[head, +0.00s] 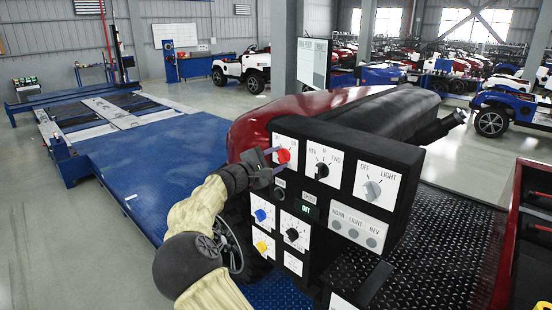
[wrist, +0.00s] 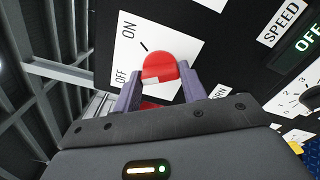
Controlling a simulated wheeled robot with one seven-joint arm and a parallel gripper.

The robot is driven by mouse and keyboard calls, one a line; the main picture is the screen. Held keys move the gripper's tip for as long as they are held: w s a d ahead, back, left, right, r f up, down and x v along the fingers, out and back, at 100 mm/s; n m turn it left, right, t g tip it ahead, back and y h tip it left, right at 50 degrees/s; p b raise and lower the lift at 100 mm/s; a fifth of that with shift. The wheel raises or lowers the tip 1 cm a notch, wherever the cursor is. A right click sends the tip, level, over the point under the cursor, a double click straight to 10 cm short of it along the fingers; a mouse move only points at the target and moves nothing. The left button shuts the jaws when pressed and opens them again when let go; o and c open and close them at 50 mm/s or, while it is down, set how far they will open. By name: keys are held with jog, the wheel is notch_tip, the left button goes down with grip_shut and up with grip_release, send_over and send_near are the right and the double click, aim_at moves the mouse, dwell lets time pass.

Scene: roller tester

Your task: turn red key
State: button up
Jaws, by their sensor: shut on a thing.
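The red key (head: 284,156) is a round red knob on a white plate at the upper left of the black control panel (head: 333,133). In the wrist view the red key (wrist: 159,68) sits on its white plate, which is marked ON and OFF. My gripper (head: 275,162) reaches the panel from the lower left. In the wrist view its two purple-grey fingers (wrist: 158,84) stand on either side of the red key and are shut on it. The lower part of the key is partly hidden by the gripper.
A red vehicle body (head: 262,122) is behind the panel. A blue platform (head: 150,165) lies left.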

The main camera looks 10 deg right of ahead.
jog(key=shift+f+n, duration=0.1)
jog(key=shift+n, duration=0.3)
jog(key=o, duration=1)
jog(key=shift+a, duration=0.1)
jog(key=b+v, duration=0.6)
jog(key=v, duration=1.1)
jog(key=shift+s+a, duration=0.1)
